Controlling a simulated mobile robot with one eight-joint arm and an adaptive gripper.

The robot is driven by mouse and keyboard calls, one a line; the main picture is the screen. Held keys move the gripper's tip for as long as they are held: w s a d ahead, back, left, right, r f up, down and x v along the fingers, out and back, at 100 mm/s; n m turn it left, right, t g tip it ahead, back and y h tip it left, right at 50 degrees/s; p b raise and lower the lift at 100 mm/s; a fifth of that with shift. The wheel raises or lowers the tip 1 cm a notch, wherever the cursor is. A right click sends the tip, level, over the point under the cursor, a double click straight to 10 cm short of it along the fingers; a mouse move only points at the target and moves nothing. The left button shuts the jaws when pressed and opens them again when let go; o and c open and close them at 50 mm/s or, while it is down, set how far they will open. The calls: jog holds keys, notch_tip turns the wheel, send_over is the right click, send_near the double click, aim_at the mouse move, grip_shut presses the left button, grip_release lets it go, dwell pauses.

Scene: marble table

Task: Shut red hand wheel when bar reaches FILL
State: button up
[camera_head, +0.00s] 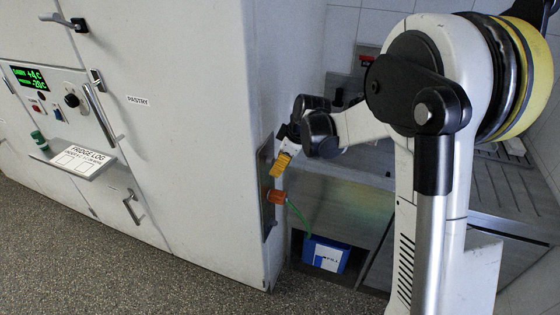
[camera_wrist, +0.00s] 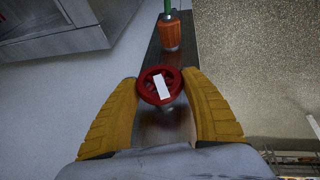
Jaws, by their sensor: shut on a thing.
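The red hand wheel (camera_wrist: 158,86) with a white strip across it sits on a dark metal plate in the wrist view. My gripper (camera_wrist: 160,82) has its yellow fingers on either side of the wheel and is shut on it. In the head view my gripper (camera_head: 282,164) is at the side of the white cabinet, where the wheel is hidden. A blue and white box (camera_head: 326,257) marked FILL stands low beside the cabinet. A dark blue area shows on its white face; the bar's exact level is too small to read.
An orange fitting (camera_head: 277,197) with a green hose (camera_head: 298,214) is below my gripper, and the hose runs down to the box. The white cabinet (camera_head: 190,110) fills the left. A shelf marked FRIDGE LOG (camera_head: 78,160) juts from its front. Speckled floor (camera_head: 120,255) lies open in front.

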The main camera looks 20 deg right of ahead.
jog(key=shift+m+g+y, duration=0.4)
jog(key=shift+g+y, duration=0.8)
jog(key=shift+g, duration=0.5)
jog(key=o, duration=1.2)
jog(key=shift+c, duration=0.2)
jog(key=w+v, duration=0.1)
jog(key=v, duration=1.1)
jog(key=shift+s, duration=0.4)
jog(key=shift+d, duration=0.1)
